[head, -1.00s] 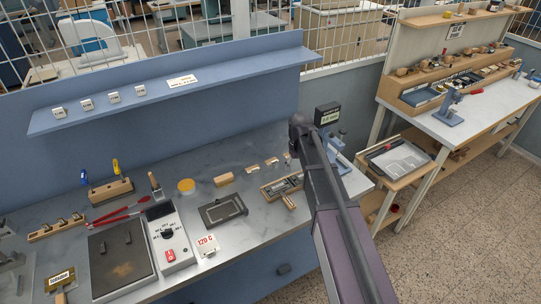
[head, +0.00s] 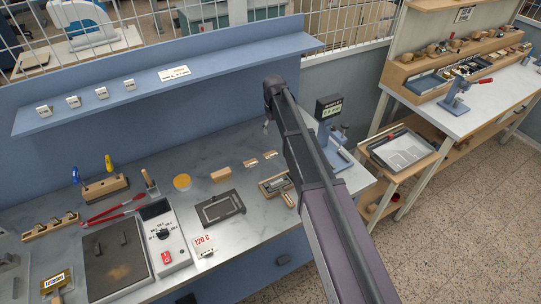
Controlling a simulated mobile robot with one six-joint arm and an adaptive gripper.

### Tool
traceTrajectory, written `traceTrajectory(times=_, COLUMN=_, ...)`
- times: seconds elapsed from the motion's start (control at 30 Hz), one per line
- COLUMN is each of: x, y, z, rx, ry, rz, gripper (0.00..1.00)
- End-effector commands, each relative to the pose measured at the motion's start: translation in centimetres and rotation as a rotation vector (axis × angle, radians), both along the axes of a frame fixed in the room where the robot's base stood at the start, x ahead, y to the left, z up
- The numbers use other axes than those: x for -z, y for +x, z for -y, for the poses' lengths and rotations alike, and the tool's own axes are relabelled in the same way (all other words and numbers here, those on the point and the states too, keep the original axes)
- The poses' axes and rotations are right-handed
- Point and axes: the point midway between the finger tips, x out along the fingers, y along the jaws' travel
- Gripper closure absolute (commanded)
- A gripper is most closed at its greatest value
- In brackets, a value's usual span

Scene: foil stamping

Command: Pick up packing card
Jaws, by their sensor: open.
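Two small pale card-like pieces lie flat on the grey bench top, a left one (head: 251,162) and a right one (head: 270,155). They look like packing cards, but their labels are too small to read. My gripper (head: 266,127) hangs above the back of the bench, mostly hidden behind my arm. Only a small grey tip shows, above and apart from the pale pieces. It is open, and I see nothing held in it.
A wooden block (head: 221,174), a yellow round tin (head: 182,181) and a dark metal plate (head: 220,208) lie left of the pieces. A framed type holder (head: 272,186) sits in front. A blue shelf (head: 220,62) overhangs the back. A blue press (head: 331,148) stands right.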

Motion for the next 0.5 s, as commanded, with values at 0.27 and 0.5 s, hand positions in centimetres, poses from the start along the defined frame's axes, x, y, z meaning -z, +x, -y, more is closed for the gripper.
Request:
traceTrajectory(times=0.27, x=1.1, y=-0.1, z=-0.2, rx=-0.002, ry=0.0, rz=0.0, gripper=0.17)
traceTrajectory(times=0.5, x=3.0, y=-0.1, z=-0.3, rx=-0.003, ry=0.0, rz=0.0, gripper=0.17)
